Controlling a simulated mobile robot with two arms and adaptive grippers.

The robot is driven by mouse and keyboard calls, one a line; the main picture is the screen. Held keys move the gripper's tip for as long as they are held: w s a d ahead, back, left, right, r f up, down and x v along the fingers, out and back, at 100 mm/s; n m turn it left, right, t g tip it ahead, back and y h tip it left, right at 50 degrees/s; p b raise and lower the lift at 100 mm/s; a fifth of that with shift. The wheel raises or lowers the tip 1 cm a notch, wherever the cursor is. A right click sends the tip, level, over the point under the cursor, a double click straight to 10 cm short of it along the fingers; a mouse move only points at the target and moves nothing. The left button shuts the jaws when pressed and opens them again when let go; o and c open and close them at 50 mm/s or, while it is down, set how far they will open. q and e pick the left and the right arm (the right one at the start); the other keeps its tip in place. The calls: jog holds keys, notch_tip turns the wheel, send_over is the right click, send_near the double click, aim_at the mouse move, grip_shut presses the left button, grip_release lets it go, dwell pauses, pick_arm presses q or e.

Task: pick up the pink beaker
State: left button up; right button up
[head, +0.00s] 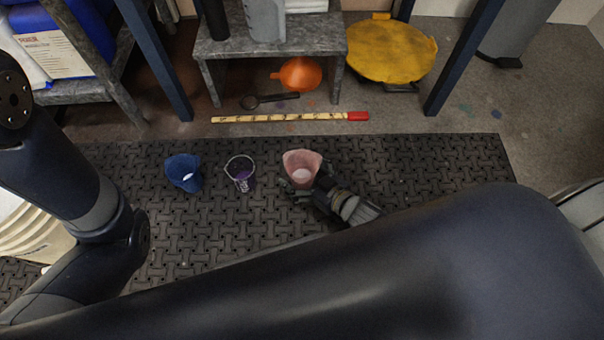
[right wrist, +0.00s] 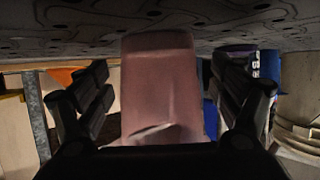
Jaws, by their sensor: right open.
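The pink beaker (head: 302,165) stands on the black rubber mat (head: 420,165), right of the other two beakers. My right gripper (head: 301,186) is low at the beaker's near side, with its fingers spread. In the right wrist view the pink beaker (right wrist: 162,85) fills the space between the two open fingers (right wrist: 163,90), with a visible gap on each side. I cannot tell whether any part of the gripper touches it. My left arm comes in at the left of the head view, but its gripper is out of frame.
A blue beaker (head: 183,172) and a purple-marked beaker (head: 240,173) stand to the left on the mat. A yellow stick with a red end (head: 290,117) lies beyond the mat. An orange funnel (head: 300,74) lies under a grey bench (head: 205,48). The mat's right part is clear.

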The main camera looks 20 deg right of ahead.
jog(key=c, duration=1.2)
jog(key=shift+r, duration=0.15)
